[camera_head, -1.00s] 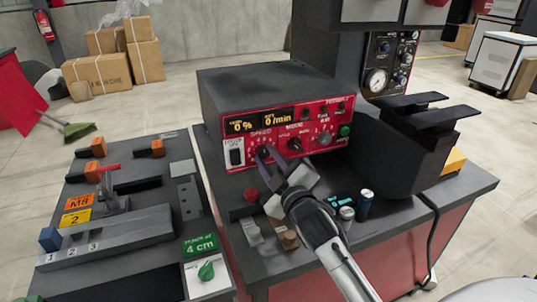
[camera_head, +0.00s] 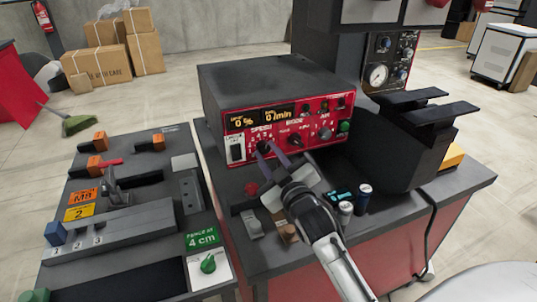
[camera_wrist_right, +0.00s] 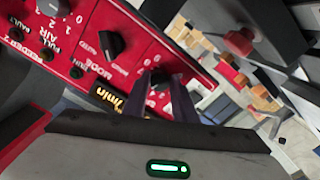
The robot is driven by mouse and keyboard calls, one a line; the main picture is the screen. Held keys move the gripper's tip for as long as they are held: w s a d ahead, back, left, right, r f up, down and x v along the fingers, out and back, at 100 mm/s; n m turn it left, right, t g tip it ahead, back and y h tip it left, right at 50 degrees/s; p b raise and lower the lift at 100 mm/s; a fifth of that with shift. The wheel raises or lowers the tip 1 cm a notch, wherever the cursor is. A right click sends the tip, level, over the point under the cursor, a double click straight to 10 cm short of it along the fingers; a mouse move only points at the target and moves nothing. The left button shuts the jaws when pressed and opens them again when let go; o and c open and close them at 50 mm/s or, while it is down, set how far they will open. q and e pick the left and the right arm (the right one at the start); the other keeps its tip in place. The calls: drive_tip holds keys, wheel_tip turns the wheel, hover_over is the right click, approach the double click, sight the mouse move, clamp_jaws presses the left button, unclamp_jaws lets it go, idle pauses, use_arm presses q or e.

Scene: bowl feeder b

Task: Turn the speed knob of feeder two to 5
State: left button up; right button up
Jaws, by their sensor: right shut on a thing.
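The feeder control box (camera_head: 262,82) has a red front panel (camera_head: 225,127) with a lit display (camera_head: 262,117) that seems to read 0 % and 0 /min. The speed knob (camera_head: 262,147) is a dark knob under the label SPEED, at the left part of the panel. My right gripper (camera_head: 267,151) reaches it from the lower right and is shut on it. The fingers cover much of the knob, so its pointer cannot be read. In the right wrist view my two dark fingers (camera_wrist_right: 170,90) meet the panel at the knob, beside the MODE knob (camera_wrist_right: 110,44). My left gripper is out of view.
A red button (camera_head: 251,188) and small cans (camera_head: 364,198) stand on the bench before the panel. A black chute (camera_head: 405,150) is at the right.

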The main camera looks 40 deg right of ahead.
drive_tip(key=o, duration=1)
drive_tip(key=shift+o, duration=0.2)
drive_tip(key=b+v, duration=0.1)
drive_tip(key=v, duration=0.9)
drive_tip(key=shift+s, duration=0.2)
